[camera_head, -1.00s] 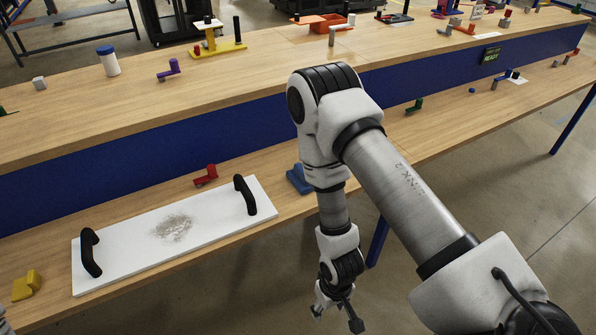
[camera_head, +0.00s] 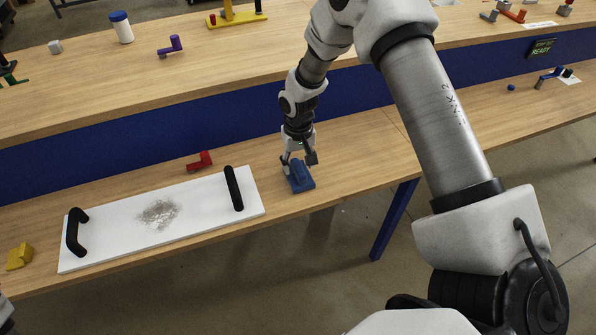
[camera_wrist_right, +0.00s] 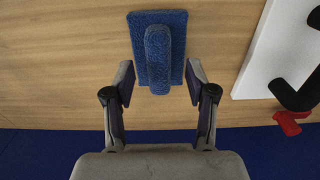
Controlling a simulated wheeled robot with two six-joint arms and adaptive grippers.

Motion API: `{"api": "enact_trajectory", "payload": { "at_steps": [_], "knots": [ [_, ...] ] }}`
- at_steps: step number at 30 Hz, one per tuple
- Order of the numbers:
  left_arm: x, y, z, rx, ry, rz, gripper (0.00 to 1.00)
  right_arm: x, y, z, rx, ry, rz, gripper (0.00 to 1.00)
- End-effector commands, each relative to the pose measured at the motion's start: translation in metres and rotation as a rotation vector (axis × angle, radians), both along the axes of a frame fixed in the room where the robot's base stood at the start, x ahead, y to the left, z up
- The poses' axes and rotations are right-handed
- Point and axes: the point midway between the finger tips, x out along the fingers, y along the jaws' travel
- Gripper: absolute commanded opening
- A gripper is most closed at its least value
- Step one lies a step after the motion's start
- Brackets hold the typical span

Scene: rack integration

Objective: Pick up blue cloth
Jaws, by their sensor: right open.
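The blue cloth (camera_head: 301,184) lies on the lower wooden bench, just right of the white board. In the right wrist view the blue cloth (camera_wrist_right: 158,48) is a textured rectangle with a raised, rounded ridge along its middle. My right gripper (camera_head: 299,162) is above the cloth, pointing down. In the right wrist view my right gripper (camera_wrist_right: 160,88) is open, with its fingertips on either side of the ridge's near end. I cannot tell whether the fingers touch the cloth. My left gripper is not in view.
The white board (camera_head: 110,225) with two black handles and a grey dusty patch lies to the left. A red part (camera_head: 200,161) sits behind it, and a yellow part (camera_head: 19,257) at its left. The bench right of the cloth is clear. A blue panel (camera_head: 190,128) rises behind.

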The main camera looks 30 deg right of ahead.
Motion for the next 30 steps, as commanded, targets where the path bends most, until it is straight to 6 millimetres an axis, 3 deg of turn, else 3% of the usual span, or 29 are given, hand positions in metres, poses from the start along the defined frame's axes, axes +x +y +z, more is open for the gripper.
{"api": "enact_trajectory", "payload": {
  "at_steps": [3,10,15,30],
  "knots": [
    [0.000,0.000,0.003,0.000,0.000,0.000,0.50,-0.001,0.000,-0.017,-0.001,0.002,0.001,0.56],
    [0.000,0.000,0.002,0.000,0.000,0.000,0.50,0.000,0.000,-0.020,0.000,-0.001,0.001,0.56],
    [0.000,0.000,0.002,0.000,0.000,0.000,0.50,0.000,0.000,-0.020,0.000,-0.001,0.001,0.00],
    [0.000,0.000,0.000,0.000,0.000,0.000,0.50,0.000,0.000,-0.013,0.001,-0.001,0.000,0.00]
  ]
}}
